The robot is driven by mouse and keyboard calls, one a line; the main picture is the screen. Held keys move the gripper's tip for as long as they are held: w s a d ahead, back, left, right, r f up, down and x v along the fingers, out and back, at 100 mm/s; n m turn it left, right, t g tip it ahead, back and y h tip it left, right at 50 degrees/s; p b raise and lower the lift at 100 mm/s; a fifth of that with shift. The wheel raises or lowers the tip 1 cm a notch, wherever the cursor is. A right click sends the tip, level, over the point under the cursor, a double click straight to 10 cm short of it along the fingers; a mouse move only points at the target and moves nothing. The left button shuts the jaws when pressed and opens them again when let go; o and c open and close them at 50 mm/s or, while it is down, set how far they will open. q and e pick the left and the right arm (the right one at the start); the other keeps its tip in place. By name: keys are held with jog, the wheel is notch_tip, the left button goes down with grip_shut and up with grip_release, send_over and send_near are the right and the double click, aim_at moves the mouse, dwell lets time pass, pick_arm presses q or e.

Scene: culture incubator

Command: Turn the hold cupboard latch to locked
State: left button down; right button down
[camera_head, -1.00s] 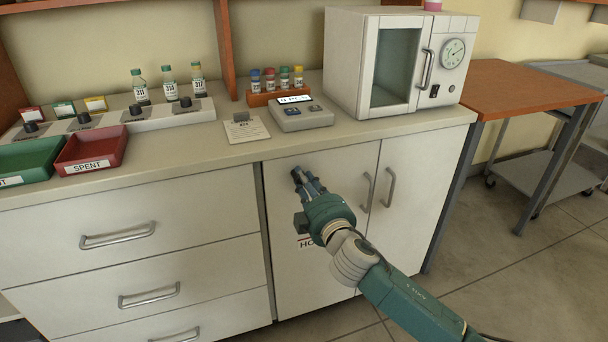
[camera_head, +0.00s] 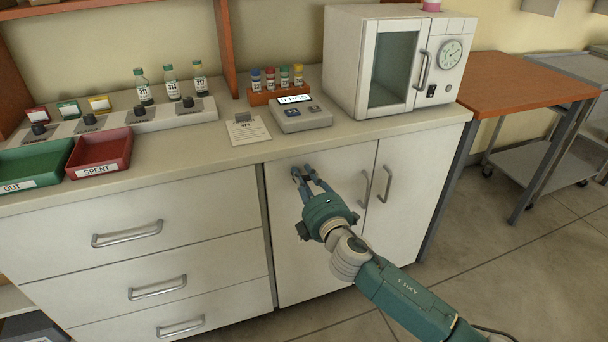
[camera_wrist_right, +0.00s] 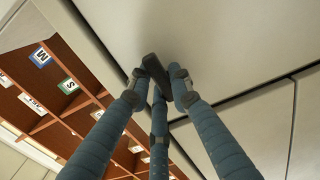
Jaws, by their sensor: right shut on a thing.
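The cupboard's left door (camera_head: 286,240) is pale and closed, below the counter. My right gripper (camera_head: 306,172) is at the upper left of this door, its fingers pointing at the door face. In the right wrist view, my right gripper (camera_wrist_right: 158,80) is shut on a dark, bar-shaped latch (camera_wrist_right: 152,66) that stands against the pale panel. The latch is mostly hidden by the fingers in the head view, so its exact angle cannot be told. My left gripper is not in view.
The cupboard has two upright handles (camera_head: 365,188) right of my gripper. Drawers (camera_head: 160,265) are on the left. The counter above holds a green tray (camera_head: 30,168), a red tray (camera_head: 98,152), bottles (camera_head: 171,85) and a white incubator (camera_head: 395,60).

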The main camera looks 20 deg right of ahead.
jog(key=shift+f, duration=0.1)
dwell(0.3)
jog(key=c, duration=1.5)
grip_release()
jog(key=shift+c, duration=0.2)
jog(key=shift+s, duration=0.15)
jog(key=s, duration=1.1)
jog(key=shift+s+d, duration=0.15)
jog(key=shift+s, duration=0.25)
